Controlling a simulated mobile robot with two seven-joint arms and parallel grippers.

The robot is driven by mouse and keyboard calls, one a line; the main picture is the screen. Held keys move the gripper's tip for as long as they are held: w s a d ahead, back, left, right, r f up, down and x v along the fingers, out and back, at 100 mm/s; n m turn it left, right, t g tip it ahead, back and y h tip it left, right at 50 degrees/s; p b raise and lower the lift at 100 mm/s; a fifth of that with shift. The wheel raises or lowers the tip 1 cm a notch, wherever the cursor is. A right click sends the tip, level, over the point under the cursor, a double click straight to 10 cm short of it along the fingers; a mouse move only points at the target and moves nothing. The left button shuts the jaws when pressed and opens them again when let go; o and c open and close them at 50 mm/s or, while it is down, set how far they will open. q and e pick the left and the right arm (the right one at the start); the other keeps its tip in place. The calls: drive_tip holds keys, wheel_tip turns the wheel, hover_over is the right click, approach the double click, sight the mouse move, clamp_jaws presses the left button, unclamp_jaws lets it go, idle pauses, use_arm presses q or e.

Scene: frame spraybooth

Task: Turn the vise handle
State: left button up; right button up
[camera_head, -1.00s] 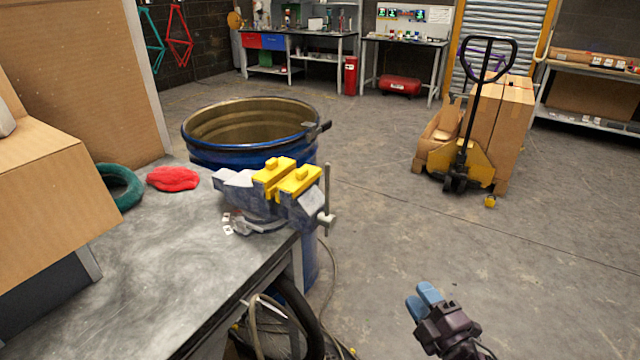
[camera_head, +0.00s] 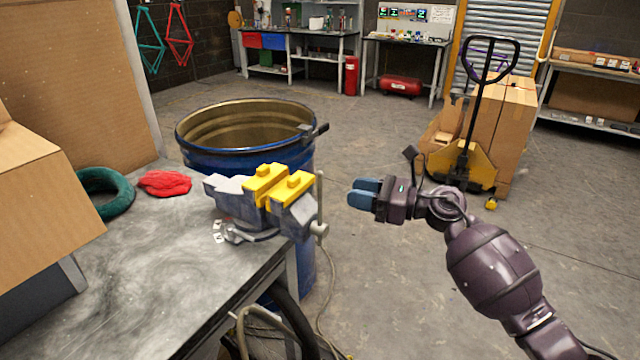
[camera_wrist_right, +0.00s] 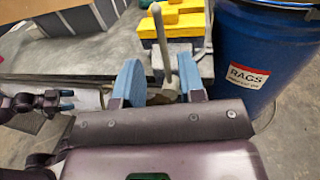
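The grey vise with yellow jaw covers (camera_head: 268,190) is mounted at the table's right corner. Its handle, a thin upright grey bar (camera_head: 320,193), crosses the screw end on the vise's right side. My right gripper (camera_head: 360,193) is just right of the bar, with blue fingers pointing left at it and a small gap between. In the right wrist view the fingers are apart, and the handle bar (camera_wrist_right: 160,40) appears between and ahead of them. My left gripper is out of the head view. A purple arm part with a blue tip (camera_wrist_right: 66,93), seemingly my left gripper, shows in the wrist view.
A blue drum (camera_head: 245,135) stands right behind the vise; its RAGS label (camera_wrist_right: 248,76) shows in the wrist view. A red cloth (camera_head: 164,183), a green ring (camera_head: 108,192) and a cardboard box (camera_head: 40,200) are on the table (camera_head: 150,270). Floor right of the vise is open.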

hover_over(319, 212)
drive_tip(key=shift+w+d+p, duration=0.1)
drive_tip(key=shift+w+p, duration=0.2)
clamp_jaws()
idle(0.3)
